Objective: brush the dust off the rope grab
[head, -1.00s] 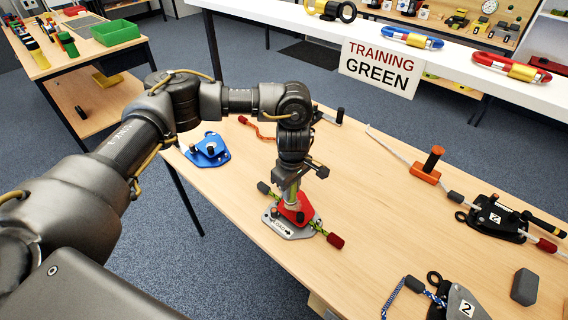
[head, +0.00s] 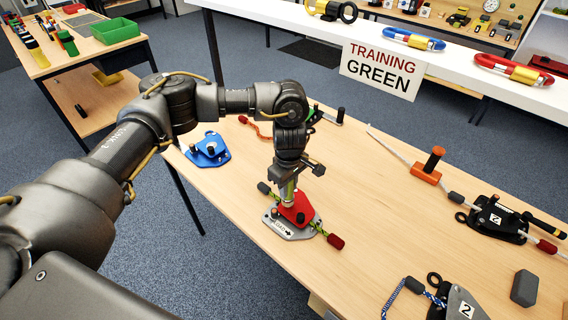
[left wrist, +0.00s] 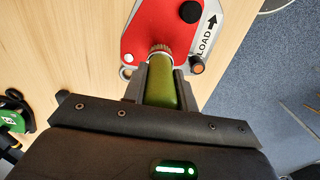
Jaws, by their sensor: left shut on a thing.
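My left gripper (head: 290,180) is shut on a brush with a green handle (left wrist: 162,88). The brush points down, and its ferrule and tip are over the red cover of a rope device. This device, apparently the rope grab (head: 299,209), has a grey plate marked LOAD with an arrow, and a green rope with dark and red ends. In the left wrist view the red cover (left wrist: 160,22) lies just beyond the fingertips. My right gripper is not in view.
A blue device (head: 208,150) sits at the left edge. The table middle is clear.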

